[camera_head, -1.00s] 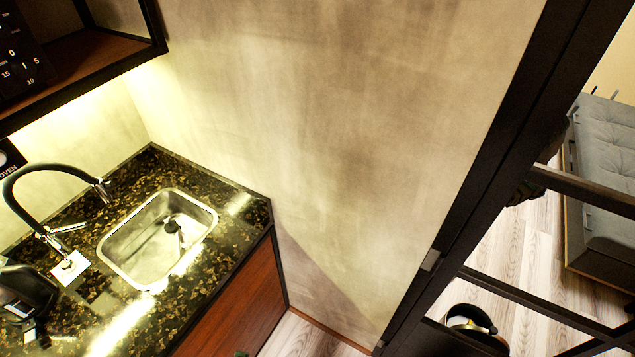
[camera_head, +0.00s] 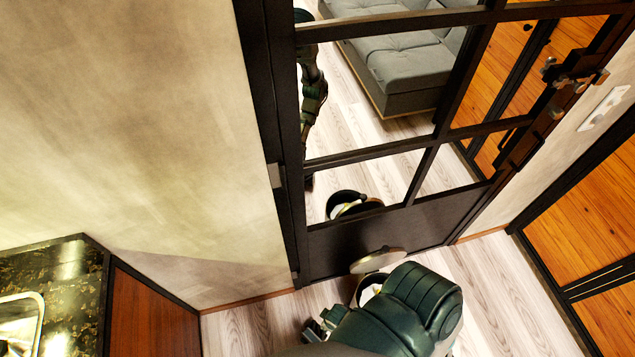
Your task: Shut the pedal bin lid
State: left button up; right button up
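The pedal bin stands on the floor in front of the dark framed door. Its round, pale lid (camera_head: 378,261) appears raised and tilted, close to the door's lower panel. A curved pale rim (camera_head: 366,288) shows under the lid. The rest of the bin is hidden behind a dark green arm part of mine. Small dark jointed parts (camera_head: 322,324) show left of that arm part, near the bin; they may be my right gripper, but I cannot tell whether its fingers are open or shut. My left gripper is not in view.
The glazed door (camera_head: 420,225) stands behind the bin; a bin-like shape (camera_head: 352,204) shows in its glass. A grey sofa (camera_head: 400,60) shows there too. A counter (camera_head: 60,270) is at lower left, wooden cabinets (camera_head: 590,240) at right. Pale floor (camera_head: 510,290) is clear right of the bin.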

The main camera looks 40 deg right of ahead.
aim_at(376, 260)
jog(key=z, duration=2.35)
jog(key=l+u, duration=0.25)
jog(key=k+l, duration=0.05)
